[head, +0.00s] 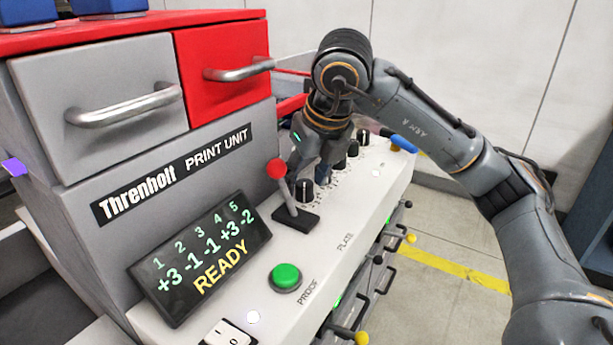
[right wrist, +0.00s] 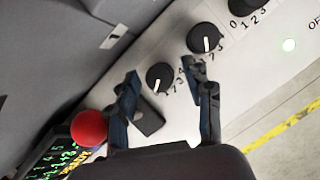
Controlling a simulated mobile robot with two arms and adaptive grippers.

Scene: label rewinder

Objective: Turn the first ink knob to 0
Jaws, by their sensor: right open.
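A row of black ink knobs runs along the white panel. The knob nearest the red-ball lever (head: 304,190) shows in the right wrist view (right wrist: 160,77), with a white pointer line and printed digits beside it. My right gripper (head: 306,160) is open above this knob. In the right wrist view its fingers (right wrist: 162,74) are on either side of the knob; I cannot tell whether they touch it. The display (head: 205,258) reads +3, -1, -1, +3, -2 under 1 to 5, with READY below. My left gripper is not in view.
The red-ball lever (head: 278,180) stands close to the gripper and shows in the right wrist view (right wrist: 89,128). A second knob (right wrist: 205,38) is close beside the right finger. A green button (head: 286,277) is nearer the front. Drawers (head: 115,95) with handles stand behind the panel.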

